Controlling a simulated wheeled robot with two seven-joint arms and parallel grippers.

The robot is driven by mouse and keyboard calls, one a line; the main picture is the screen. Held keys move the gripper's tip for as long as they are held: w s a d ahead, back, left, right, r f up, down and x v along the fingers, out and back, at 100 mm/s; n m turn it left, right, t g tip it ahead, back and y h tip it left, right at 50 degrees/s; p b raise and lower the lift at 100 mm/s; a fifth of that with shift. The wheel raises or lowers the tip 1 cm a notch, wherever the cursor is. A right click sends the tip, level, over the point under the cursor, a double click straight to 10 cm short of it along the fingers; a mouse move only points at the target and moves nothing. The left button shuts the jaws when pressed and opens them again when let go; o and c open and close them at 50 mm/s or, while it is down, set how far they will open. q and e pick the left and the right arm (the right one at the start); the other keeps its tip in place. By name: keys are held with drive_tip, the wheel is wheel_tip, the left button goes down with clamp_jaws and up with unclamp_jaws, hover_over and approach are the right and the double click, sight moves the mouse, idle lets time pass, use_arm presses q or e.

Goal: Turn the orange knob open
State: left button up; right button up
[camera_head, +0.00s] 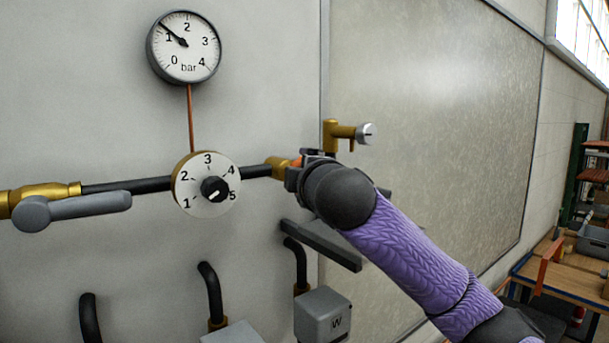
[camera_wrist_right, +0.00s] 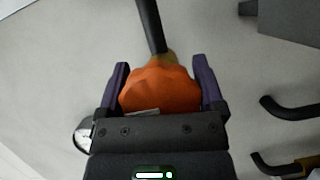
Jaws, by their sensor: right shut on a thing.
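The orange knob (camera_wrist_right: 160,88) is a lobed handle at the end of a dark pipe with a brass fitting. In the right wrist view it sits between the two fingers of my right gripper (camera_wrist_right: 164,86), which is shut on it. In the head view my right gripper (camera_head: 300,172) is at the pipe's right end, and only a sliver of the orange knob (camera_head: 296,163) shows; my wrist hides most of it. My left gripper is in neither view.
A pressure gauge (camera_head: 184,47) reads near 1 bar, above a numbered dial (camera_head: 206,185). A grey lever (camera_head: 75,210) is at left and a brass tap (camera_head: 345,134) stands just beyond my right gripper. Grey boxes and bent pipes are below. A cluttered workbench (camera_head: 566,280) is at far right.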

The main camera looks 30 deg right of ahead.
drive_tip(key=shift+f, duration=0.2)
drive_tip(key=o, duration=1)
drive_tip(key=shift+r, duration=0.1)
drive_tip(key=shift+s, duration=0.1)
drive_tip(key=b+v, duration=0.4)
drive_tip(key=v, duration=0.5)
drive_tip(key=shift+s+a, duration=0.15)
drive_tip(key=shift+s, duration=0.25)
